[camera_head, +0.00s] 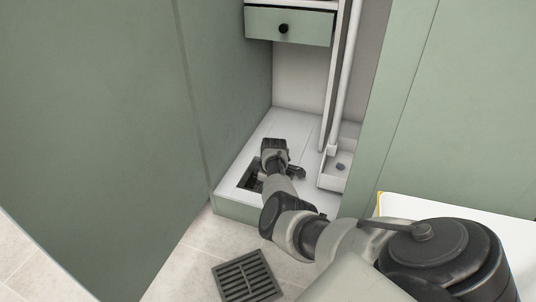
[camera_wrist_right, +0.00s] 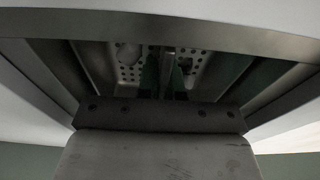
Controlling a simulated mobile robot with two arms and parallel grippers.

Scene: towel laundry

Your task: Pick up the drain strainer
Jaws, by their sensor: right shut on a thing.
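My right gripper (camera_wrist_right: 167,78) reaches down into a rectangular opening (camera_head: 248,180) in the white cabinet floor. In the right wrist view its two narrow fingers stand close together and are shut on the drain strainer (camera_wrist_right: 128,62), a grey metal piece with round perforations. The strainer shows on both sides of the fingers, below the rim of the opening. In the head view the hand and wrist hide most of the opening, and the fingertips and their exact contact are hidden. My left gripper is in neither view.
A dark slotted square grate (camera_head: 247,277) lies on the tiled floor in front of the cabinet. A white tray (camera_head: 334,180) and vertical pipe (camera_head: 343,80) stand right of the opening. A green drawer (camera_head: 305,27) hangs above; green panels flank the bay.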

